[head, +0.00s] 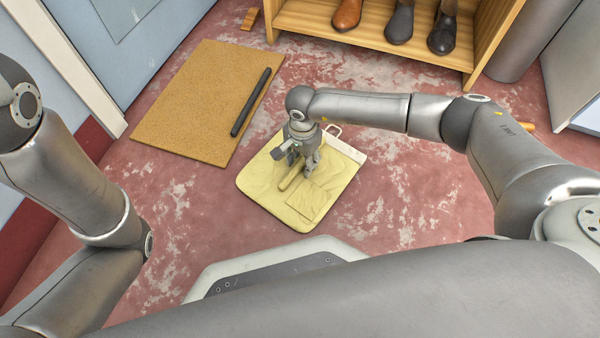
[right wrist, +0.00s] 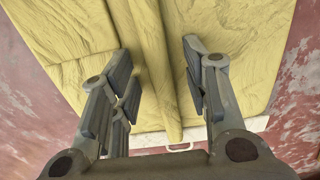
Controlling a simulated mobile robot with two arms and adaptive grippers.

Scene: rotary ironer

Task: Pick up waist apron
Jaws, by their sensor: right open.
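The waist apron (head: 262,185) is yellow and lies flat on the red floor, with a pocket on one side, a pale strip along one edge and a small white loop. A raised fold (right wrist: 155,70) runs along its middle. My right gripper (head: 298,178) is over the apron, pointing down. In the right wrist view the right gripper (right wrist: 160,85) is open, with one finger on each side of the fold and a gap to it on both sides. I cannot tell whether the fingertips touch the cloth. My left arm shows at the left, but its gripper is out of view.
A tan mat (head: 190,110) with a dark stick (head: 251,102) on it lies behind the apron to the left. A wooden shelf (head: 380,52) with several shoes stands at the back. A door (head: 140,40) is at the left. The floor right of the apron is mostly clear.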

